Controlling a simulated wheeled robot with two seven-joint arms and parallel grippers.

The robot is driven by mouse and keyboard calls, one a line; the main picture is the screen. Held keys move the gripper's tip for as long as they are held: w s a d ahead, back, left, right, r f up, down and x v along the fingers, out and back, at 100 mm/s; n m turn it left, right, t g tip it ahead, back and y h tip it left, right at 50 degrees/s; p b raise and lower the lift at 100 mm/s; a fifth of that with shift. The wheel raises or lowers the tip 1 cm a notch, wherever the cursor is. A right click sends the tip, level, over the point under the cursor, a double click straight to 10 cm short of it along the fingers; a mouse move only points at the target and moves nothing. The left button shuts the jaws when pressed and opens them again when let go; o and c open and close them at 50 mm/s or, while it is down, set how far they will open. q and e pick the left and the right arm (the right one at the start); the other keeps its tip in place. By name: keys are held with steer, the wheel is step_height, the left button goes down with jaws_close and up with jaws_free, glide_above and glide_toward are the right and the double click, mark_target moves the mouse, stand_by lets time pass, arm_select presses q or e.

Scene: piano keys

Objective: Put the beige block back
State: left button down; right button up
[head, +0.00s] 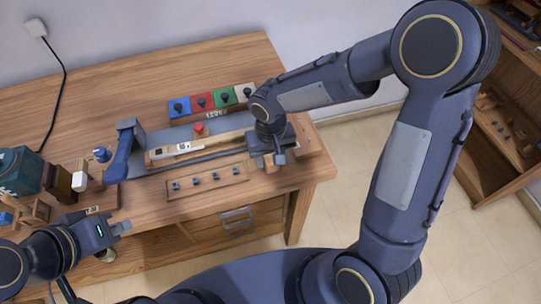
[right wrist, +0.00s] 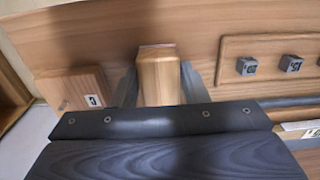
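A beige block (head: 245,93) with a black knob sits at the right end of a row of coloured blocks at the back of the table. My right gripper (head: 268,160) is low over the table's right part, in front of that row. In the right wrist view its fingers (right wrist: 158,82) stand close against both sides of an upright light wooden block (right wrist: 158,72). The palm hides the lower part of this block. My left gripper (head: 124,227) is near the table's front left edge, apart from the blocks; its finger gap is too small to judge.
Blue (head: 179,108), red (head: 202,103) and green (head: 224,97) blocks stand in the row. A red button (head: 198,128) and a long pale bar (head: 200,147) lie in front. A labelled wooden block (right wrist: 75,90) stands beside my right gripper.

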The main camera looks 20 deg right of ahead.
mark_target(271, 157)
steer(key=o, duration=0.3)
steer(key=shift+r, duration=0.45)
step_height(271, 157, up, 12)
steer(key=p, duration=0.1)
steer(key=s+d+r+m+t+y, duration=0.1)
steer(key=s+d, duration=0.3)
steer(key=s, duration=0.4)
steer(key=s+d+r+m+t+y, duration=0.1)
steer(key=s+d+t, duration=0.3)
steer(key=s, duration=0.4)
steer(key=shift+d+r+t+y, duration=0.15)
steer(key=shift+d+t+y, duration=0.15)
steer(key=shift+d+y, duration=0.45)
steer(key=shift+a, duration=0.15)
